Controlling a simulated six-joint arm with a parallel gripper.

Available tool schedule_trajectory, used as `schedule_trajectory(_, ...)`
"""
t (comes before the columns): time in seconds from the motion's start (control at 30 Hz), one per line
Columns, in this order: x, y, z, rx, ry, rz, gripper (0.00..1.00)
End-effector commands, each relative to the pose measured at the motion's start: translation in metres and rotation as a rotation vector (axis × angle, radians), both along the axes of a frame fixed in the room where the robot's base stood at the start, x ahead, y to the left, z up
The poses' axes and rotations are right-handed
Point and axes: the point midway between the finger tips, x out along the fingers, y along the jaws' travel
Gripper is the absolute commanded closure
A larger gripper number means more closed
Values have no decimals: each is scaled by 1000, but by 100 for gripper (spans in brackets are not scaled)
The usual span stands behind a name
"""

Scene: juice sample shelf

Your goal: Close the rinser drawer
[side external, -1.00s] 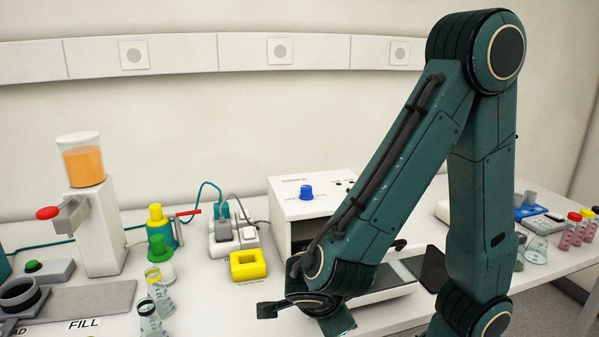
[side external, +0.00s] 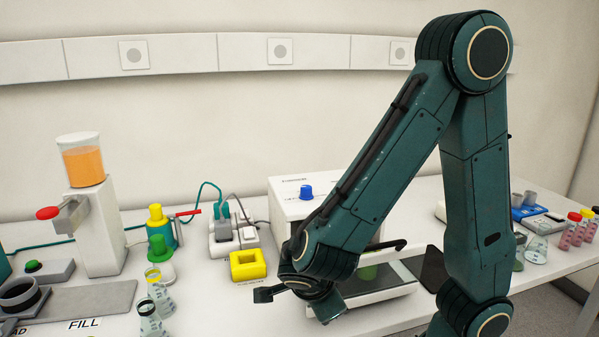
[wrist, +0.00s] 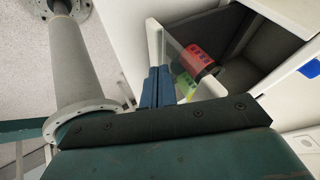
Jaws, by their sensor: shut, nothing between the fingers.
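The rinser (side external: 293,207) is a white box with a blue knob on top. Its drawer (side external: 385,296) stands open, out of the box toward the front, with a white rim and clear panel. In the wrist view the white drawer front (wrist: 153,48) shows, with a red and green item (wrist: 198,57) inside. My gripper (wrist: 157,86) is shut and empty, its blue fingertips close beside the outer face of the drawer front. I cannot tell whether they touch it. In the side view my forearm and wrist cover part of the rinser and drawer, and the fingertips are hidden.
A yellow block (side external: 248,265) and a power strip (side external: 233,236) lie left of the rinser. Flasks (side external: 150,318) stand at the front left. A dark flat pad (side external: 430,268) lies right of the drawer. A juice dispenser (side external: 98,230) stands far left.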

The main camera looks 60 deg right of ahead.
Motion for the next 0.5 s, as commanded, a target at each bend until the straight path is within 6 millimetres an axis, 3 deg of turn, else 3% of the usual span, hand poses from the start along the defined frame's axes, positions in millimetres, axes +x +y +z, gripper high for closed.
schedule_trajectory(0.27,11,-12,0,-1,-1,-4,100)
schedule_trajectory(0.5,34,-35,0,-1,-1,-8,100)
